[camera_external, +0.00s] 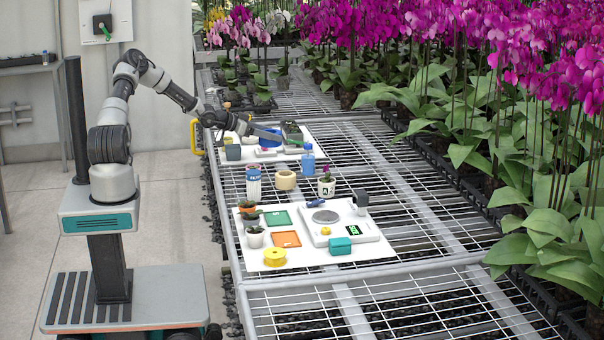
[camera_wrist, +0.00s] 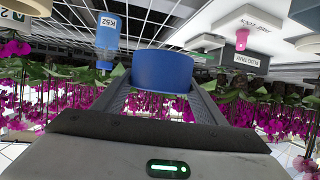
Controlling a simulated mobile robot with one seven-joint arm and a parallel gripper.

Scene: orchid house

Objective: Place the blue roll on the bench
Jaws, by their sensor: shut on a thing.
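The blue roll (camera_wrist: 160,70) is between the two fingers of my gripper (camera_wrist: 157,80) in the wrist view, which is upside down. The fingers press on its sides. In the external view my gripper (camera_external: 268,134) is over the far white board, and a little of the blue roll (camera_external: 269,142) shows by the fingers. I cannot tell whether the roll is clear of the board. The bench (camera_external: 420,188) is a grey wire-mesh top running away from the camera, with bare mesh to the right of the boards.
A blue bottle (camera_external: 308,160) stands near my gripper, and also shows in the wrist view (camera_wrist: 107,38). A tan roll (camera_external: 285,180), a labelled can (camera_external: 253,182) and a potted plant (camera_external: 326,187) stand between the boards. The near board (camera_external: 300,262) is crowded. Orchids line the right.

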